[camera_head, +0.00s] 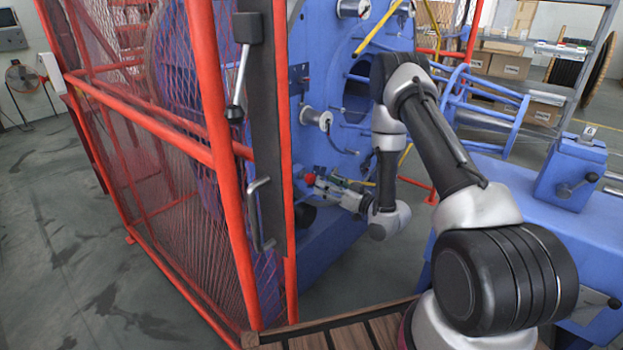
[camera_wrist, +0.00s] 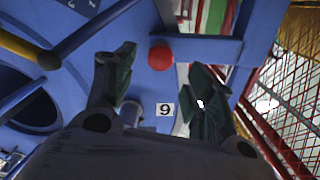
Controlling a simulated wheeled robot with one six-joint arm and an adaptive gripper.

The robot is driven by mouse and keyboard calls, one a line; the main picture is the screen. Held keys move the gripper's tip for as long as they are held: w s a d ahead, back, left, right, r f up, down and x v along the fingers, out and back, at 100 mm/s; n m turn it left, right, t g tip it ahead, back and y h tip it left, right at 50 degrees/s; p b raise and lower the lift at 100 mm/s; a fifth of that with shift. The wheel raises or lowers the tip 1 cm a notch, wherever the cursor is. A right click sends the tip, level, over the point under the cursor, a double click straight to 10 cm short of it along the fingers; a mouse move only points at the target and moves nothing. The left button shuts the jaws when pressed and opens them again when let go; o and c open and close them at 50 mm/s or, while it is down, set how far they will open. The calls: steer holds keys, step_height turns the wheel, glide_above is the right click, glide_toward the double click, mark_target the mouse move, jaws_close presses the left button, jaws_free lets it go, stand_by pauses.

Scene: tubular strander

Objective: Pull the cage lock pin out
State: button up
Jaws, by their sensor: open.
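The cage lock pin shows as a round red knob (camera_wrist: 160,57) in the wrist view, in front of the blue machine face. In the head view the red knob (camera_head: 309,178) is small, low on the blue machine behind the red guard frame. My gripper (camera_wrist: 160,78) is open, with one finger on each side of the knob's line in the wrist view. The knob appears just beyond the fingertips, and I see no contact. In the head view my gripper (camera_head: 322,184) points left at the knob. The pin's shaft is hidden.
A red mesh guard door (camera_head: 175,190) with a grey handle (camera_head: 258,215) stands left of my arm. A blue rotor plate (camera_wrist: 70,110) fills the wrist view's left side, with a white number label (camera_wrist: 165,109) below the knob. A blue bench (camera_head: 590,230) is at right.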

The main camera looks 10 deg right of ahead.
mark_target(313, 180)
steer(key=x, duration=0.7)
steer(key=shift+w+a, duration=0.15)
jaws_close()
